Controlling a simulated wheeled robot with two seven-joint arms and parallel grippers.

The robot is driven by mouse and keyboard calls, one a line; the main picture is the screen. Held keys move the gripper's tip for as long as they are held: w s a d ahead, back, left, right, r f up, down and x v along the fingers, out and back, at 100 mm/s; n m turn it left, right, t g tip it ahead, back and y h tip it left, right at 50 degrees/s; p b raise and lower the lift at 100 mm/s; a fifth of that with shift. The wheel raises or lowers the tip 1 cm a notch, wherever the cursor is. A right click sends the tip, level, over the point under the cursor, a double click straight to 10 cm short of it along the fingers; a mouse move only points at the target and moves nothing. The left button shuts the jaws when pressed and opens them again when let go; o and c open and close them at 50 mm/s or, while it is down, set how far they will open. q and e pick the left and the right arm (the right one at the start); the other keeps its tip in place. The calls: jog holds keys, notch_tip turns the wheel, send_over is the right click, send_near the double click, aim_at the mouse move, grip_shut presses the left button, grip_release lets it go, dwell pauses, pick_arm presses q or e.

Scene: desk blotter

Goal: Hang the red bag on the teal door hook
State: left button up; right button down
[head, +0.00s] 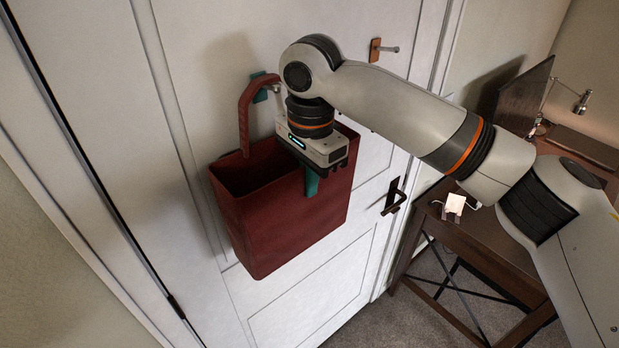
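The red bag (290,228) is upright against the white door, its open top facing up. Its handle arches up to the teal door hook (260,95) and crosses in front of it. Whether the handle rests on the hook's peg is unclear. My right gripper (312,180) is at the bag's front rim, with one teal finger against the outer front wall. The other finger is hidden, so its opening cannot be seen. The gripper and wrist cover the far part of the handle. My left gripper is not in view.
An orange-brown hook (376,50) with a metal peg is on the door, upper right. A dark door handle (394,197) is right of the bag. A dark wooden desk (480,235) with a lamp (582,101) stands at the right. The door left of the bag is clear.

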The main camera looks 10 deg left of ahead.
jog(key=c, duration=1.6)
grip_release()
jog(key=shift+o, duration=0.2)
jog(key=shift+r, duration=0.15)
